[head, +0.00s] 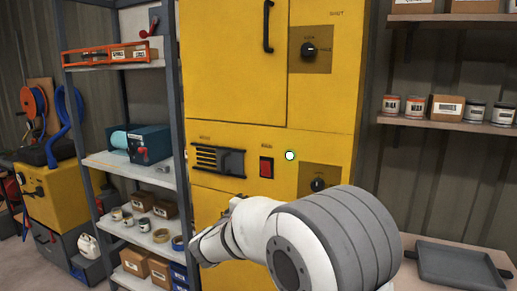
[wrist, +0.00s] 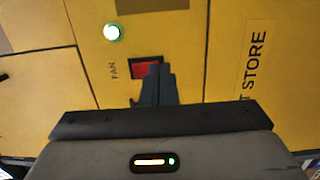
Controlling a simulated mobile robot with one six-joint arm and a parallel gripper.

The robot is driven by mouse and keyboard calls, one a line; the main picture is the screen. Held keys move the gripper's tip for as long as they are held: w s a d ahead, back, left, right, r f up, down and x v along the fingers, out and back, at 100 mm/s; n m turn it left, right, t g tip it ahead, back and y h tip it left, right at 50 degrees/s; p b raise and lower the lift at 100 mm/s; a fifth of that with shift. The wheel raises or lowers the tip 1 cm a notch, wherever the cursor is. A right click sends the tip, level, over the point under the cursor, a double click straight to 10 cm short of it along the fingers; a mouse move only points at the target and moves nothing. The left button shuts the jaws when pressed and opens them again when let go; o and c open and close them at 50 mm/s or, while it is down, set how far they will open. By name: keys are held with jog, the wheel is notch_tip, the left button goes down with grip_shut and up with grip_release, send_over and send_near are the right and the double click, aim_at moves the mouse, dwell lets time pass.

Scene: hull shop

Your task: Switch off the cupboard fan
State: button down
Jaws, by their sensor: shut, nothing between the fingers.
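The yellow cupboard (head: 225,60) has a red fan switch (head: 266,167) on its front, right of a dark vent. The switch also shows in the wrist view (wrist: 147,66), beside the label FAN. A round lamp (head: 290,155) next to the switch glows white-green; it is bright in the wrist view too (wrist: 112,32). My gripper (wrist: 156,70) is shut and empty. In the wrist view its fingertips overlap the lower right of the switch; I cannot tell whether they touch. In the head view I cannot make out the fingertips near the switch.
Two dark knobs sit on the cupboard, one above (head: 309,50) and one lower (head: 318,184). The slotted vent (head: 218,160) is left of the switch. A grey shelf rack (head: 125,165) stands at left. A grey tray (head: 460,265) lies on a bench at lower right.

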aim_at(266, 165)
jog(key=shift+n+t+y, duration=0.6)
jog(key=shift+t+y, duration=0.1)
jog(key=shift+t, duration=0.2)
jog(key=a+r, duration=0.2)
jog(key=a, duration=0.1)
jog(key=a+r+p, duration=0.1)
jog(key=shift+w+a, duration=0.3)
jog(key=shift+a, duration=0.1)
jog(key=shift+r, duration=0.1)
jog(key=p+x, duration=0.4)
jog(key=x, duration=1)
jog(key=shift+p, duration=0.3)
jog(key=shift+s+a+b, duration=0.25)
jog(key=shift+s+b, duration=0.25)
jog(key=shift+b, duration=0.2)
jog(key=s+a+r+b, duration=0.1)
jog(key=s+a+b, duration=0.3)
jog(key=s, duration=0.8)
jog(key=shift+r, duration=0.3)
jog(key=shift+a, duration=0.1)
